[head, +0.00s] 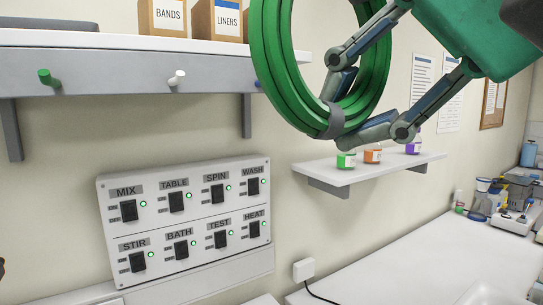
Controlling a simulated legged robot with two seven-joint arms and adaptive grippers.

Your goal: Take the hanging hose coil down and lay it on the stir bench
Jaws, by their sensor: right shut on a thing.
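The green hose coil (278,75) hangs upright in the upper middle of the head view, in front of the shelf's right end. A grey band (334,121) wraps its lower right side. My right gripper (338,104) comes in from the upper right and is shut on the coil near this band. The coil's top is cut off by the frame. Part of a blue peg shows at the coil's left edge; I cannot tell whether the coil touches it. My left gripper is not in view. I cannot tell which surface is the stir bench.
A shelf (110,72) carries a green peg (48,78), a white peg (177,78) and boxes. A switch panel (186,215) is below. A small shelf (340,172) with several jars is close under my gripper. The white bench (420,262) has clear room; instruments stand at its far right.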

